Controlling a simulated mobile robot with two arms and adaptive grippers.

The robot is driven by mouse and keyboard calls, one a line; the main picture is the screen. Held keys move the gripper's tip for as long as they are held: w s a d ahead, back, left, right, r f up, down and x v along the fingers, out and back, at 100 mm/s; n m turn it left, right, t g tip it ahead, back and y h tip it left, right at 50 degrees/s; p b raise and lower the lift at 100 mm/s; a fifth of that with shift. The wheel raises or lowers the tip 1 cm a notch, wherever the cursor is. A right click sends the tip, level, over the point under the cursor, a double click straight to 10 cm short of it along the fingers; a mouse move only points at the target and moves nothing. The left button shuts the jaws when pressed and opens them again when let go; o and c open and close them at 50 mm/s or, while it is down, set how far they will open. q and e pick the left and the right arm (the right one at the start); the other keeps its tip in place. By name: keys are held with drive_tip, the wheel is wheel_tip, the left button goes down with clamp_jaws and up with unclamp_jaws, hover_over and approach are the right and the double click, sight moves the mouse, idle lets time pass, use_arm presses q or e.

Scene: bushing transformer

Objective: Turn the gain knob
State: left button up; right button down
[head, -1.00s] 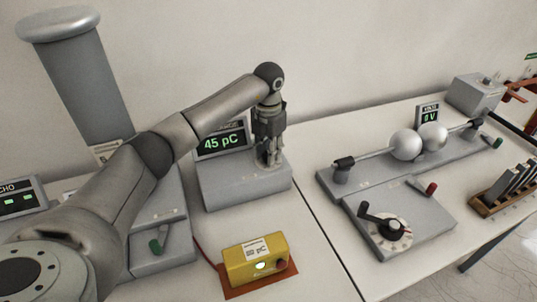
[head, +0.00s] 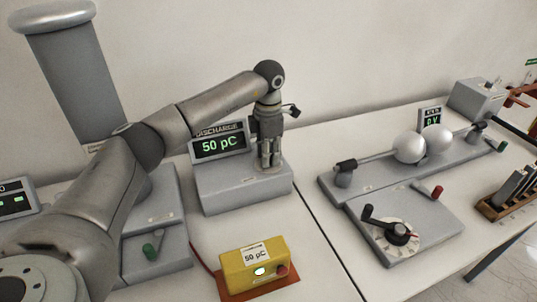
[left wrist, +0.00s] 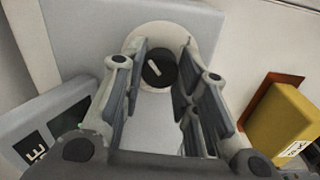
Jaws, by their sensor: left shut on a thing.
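The gain knob (left wrist: 158,69) is a black round knob with a white pointer mark on a pale disc, on top of the grey discharge meter box (head: 240,188). My left gripper (head: 270,163) points straight down over it; its fingers (left wrist: 160,82) stand on both sides of the knob, shut on it. In the head view the fingers hide the knob. The meter's display (head: 219,145) reads 50 pC. The yellow calibrator box (head: 252,270) in front has a 50 pC label and a lit lamp. My right gripper is not in view.
To the right stand a sphere gap with two silver balls (head: 409,147), a crank dial (head: 396,236) and a wooden rack (head: 503,206). The table between the meter and the dial is clear.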

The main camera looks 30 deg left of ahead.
use_arm(q)
drive_tip(key=shift+r, duration=0.1)
drive_tip(key=o, duration=1)
wheel_tip(320, 180, up, 12)
drive_tip(key=shift+f, duration=0.1)
idle(0.6)
